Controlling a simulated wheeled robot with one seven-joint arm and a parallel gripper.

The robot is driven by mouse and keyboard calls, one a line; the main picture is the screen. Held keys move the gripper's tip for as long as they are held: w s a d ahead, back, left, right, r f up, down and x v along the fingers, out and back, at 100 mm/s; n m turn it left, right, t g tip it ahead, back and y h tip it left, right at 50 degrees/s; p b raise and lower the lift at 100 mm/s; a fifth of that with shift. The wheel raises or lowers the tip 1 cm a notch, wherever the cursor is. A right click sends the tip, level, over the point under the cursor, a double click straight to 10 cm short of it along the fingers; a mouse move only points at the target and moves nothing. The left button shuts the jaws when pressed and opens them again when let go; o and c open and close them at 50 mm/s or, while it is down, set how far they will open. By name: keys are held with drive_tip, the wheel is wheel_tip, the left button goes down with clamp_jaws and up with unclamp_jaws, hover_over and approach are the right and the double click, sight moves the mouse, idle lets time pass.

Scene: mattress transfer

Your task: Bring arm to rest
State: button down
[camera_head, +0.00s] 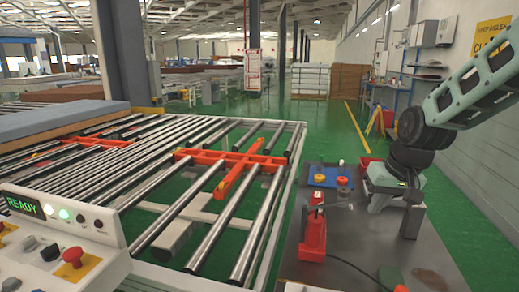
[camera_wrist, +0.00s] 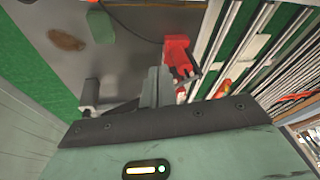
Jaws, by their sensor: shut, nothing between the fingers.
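My arm comes in from the upper right in the head view, and my gripper (camera_head: 410,222) points down over the right side of the dark metal table (camera_head: 345,235). In the wrist view the pale green-grey gripper body fills the bottom, and the grey fingers (camera_wrist: 156,86) show above its dark edge. The gripper is shut and holds nothing. It is to the right of a red hand device (camera_head: 313,236), apart from it in the head view. The red device also shows beyond the fingers in the wrist view (camera_wrist: 178,55).
A roller conveyor (camera_head: 216,227) with an orange cross frame (camera_head: 232,160) fills the middle. A grey-blue mattress (camera_head: 60,117) lies at its left. A control panel (camera_head: 62,235) reads READY. A blue tray (camera_head: 325,180) with knobs is on the table. Green floor is open behind.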

drive_tip(key=s+a+n+g, duration=0.2)
drive_tip(key=s+a+n, duration=0.2)
drive_tip(key=s+a, duration=0.95)
drive_tip(key=s+f+n+g, duration=0.1)
drive_tip(key=s+n, duration=0.3)
drive_tip(key=s, duration=1.1)
drive_tip(key=shift+a+f+h, duration=0.2)
drive_tip(key=shift+f+h, duration=0.2)
